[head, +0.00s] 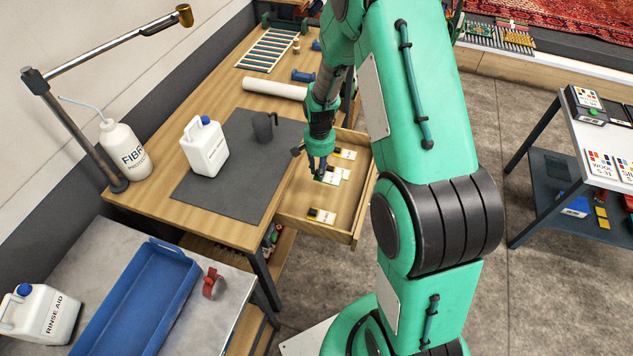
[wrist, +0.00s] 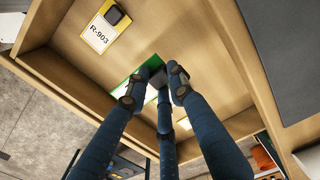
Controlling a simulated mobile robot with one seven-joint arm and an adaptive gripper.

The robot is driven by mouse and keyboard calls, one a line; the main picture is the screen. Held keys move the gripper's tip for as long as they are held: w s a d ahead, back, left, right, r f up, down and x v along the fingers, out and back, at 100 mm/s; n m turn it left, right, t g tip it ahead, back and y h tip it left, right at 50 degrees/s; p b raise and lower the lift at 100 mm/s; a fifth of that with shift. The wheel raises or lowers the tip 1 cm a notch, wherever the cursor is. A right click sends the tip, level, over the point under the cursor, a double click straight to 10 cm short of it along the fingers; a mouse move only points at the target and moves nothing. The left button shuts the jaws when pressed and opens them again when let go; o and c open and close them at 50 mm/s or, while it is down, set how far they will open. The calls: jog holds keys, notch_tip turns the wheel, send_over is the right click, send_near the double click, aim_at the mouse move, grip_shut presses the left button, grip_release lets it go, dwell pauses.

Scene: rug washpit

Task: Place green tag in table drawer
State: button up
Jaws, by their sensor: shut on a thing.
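The table drawer (head: 313,229) is pulled open at the right side of the wooden table. The green tag (head: 332,178) lies inside it, at or very close to the drawer floor; I cannot tell if it touches. My gripper (head: 318,177) reaches down into the drawer from above and is shut on the green tag. In the wrist view, my gripper (wrist: 162,80) has its fingers closed around the tag's dark block, with the green and white card (wrist: 150,63) showing beneath and partly hidden by the fingers.
A yellow tag marked R-903 (wrist: 99,34) lies in the drawer; a yellow tag (head: 321,216) shows near its front side. Another tag (head: 345,154) lies farther back. The grey mat (head: 228,180) beside the drawer bears a white jug (head: 205,150) and a dark mug (head: 263,128).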

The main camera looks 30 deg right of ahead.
send_over(319, 190)
jog(key=shift+a+f+b, duration=0.1)
jog(key=shift+f+b, duration=0.35)
jog(key=shift+f, duration=2.3)
jog(key=shift+f+b, duration=0.4)
jog(key=shift+f, duration=1.45)
jog(key=shift+f, duration=0.2)
jog(key=o, duration=0.8)
jog(key=shift+r, duration=0.15)
notch_tip(319, 190, up, 12)
jog(key=shift+s+r+p, duration=0.1)
jog(key=shift+p, duration=1.1)
